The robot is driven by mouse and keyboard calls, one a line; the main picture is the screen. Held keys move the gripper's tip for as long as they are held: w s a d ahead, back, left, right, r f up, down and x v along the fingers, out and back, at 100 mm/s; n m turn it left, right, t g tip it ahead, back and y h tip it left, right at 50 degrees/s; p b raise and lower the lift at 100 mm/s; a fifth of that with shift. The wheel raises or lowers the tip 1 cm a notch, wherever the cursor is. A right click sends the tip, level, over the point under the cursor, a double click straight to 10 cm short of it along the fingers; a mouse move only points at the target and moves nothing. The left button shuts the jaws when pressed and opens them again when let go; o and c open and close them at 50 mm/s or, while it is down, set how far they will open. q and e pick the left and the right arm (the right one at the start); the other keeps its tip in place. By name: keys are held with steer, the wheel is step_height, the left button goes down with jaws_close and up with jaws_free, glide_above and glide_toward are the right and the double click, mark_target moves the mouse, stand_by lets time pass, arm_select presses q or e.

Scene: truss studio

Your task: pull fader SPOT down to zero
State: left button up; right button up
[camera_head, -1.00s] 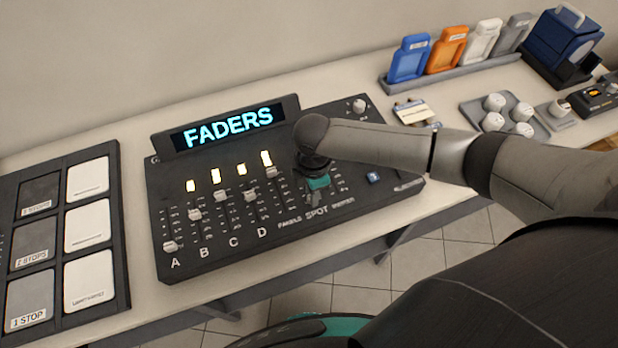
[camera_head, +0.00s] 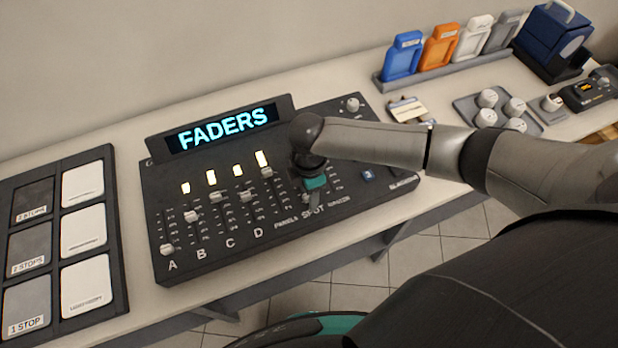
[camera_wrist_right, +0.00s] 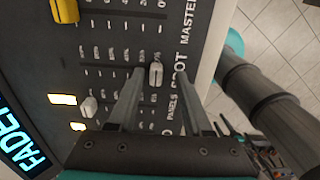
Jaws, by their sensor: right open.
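The fader console (camera_head: 190,265) lies on the bench with a lit FADERS display. In the right wrist view the SPOT fader's pale cap (camera_wrist_right: 156,73) sits close to the SPOT lettering, at the low end of its scale. My right gripper (camera_head: 314,203) is over the SPOT column in the head view and hides that fader there. In the right wrist view its two fingers (camera_wrist_right: 160,73) are apart, with the cap between their tips. I cannot tell whether either finger touches it. My left gripper is not in view.
Other fader caps stand near, including a white one (camera_wrist_right: 88,107) and a yellow one (camera_wrist_right: 65,10). A pad panel (camera_head: 112,290) lies left of the console. A tray of round knobs (camera_head: 470,105) and a rack of coloured cards (camera_head: 382,82) stand to the right.

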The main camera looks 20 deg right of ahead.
step_height(320, 180, up, 15)
steer(key=p, duration=0.1)
steer(key=shift+f, duration=0.2)
stand_by(0.6)
